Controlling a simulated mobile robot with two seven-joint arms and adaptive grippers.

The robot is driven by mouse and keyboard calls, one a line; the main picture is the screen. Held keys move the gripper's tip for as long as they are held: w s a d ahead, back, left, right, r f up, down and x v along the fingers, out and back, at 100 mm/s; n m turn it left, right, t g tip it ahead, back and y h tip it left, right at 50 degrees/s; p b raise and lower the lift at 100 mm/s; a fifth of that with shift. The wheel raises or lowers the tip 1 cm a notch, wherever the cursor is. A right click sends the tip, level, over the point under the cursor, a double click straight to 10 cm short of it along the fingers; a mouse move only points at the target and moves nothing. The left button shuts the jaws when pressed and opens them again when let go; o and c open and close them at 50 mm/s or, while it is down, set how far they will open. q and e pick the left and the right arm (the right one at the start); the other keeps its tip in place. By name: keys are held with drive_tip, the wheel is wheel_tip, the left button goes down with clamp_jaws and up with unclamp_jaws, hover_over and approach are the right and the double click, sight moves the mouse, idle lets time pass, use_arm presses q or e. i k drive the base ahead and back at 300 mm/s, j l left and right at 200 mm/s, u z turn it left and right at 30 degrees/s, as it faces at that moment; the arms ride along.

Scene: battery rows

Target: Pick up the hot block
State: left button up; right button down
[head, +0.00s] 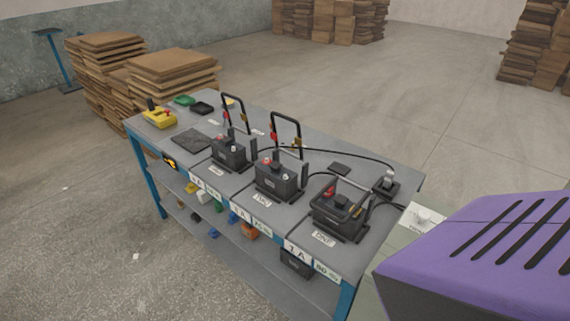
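Three dark battery-like blocks stand in a row on a grey-topped blue table: a left block (231,154), a middle block (277,180) and a right block (338,210). Each has small fittings on top, red and pale ones among them. The right block looks like an open-topped frame. I cannot tell which one is the hot block, as the labels are too small to read. Neither of my grippers is in view.
Two upright black handles (287,122) rise behind the blocks. A black cable (345,153) runs to a device (386,184) at the right end. A yellow tool (159,118) lies at the left. A purple slotted housing (490,235) fills the right foreground. Open floor lies beyond.

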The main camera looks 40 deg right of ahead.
sight(281, 183)
drive_tip(key=z, duration=0.35)
drive_tip(key=i+l+z, duration=0.1)
drive_tip(key=z, duration=0.65)
drive_tip(key=i+j+z, duration=0.15)
drive_tip(key=z, duration=0.35)
drive_tip(key=i+j+z, duration=0.1)
drive_tip(key=j+z, duration=0.25)
drive_tip(key=z, duration=0.15)
drive_tip(key=j+z, duration=0.4)
drive_tip(key=j, duration=1.35)
drive_tip(key=k+j+z, duration=0.15)
drive_tip(key=j, duration=1.3)
drive_tip(key=z, duration=0.05)
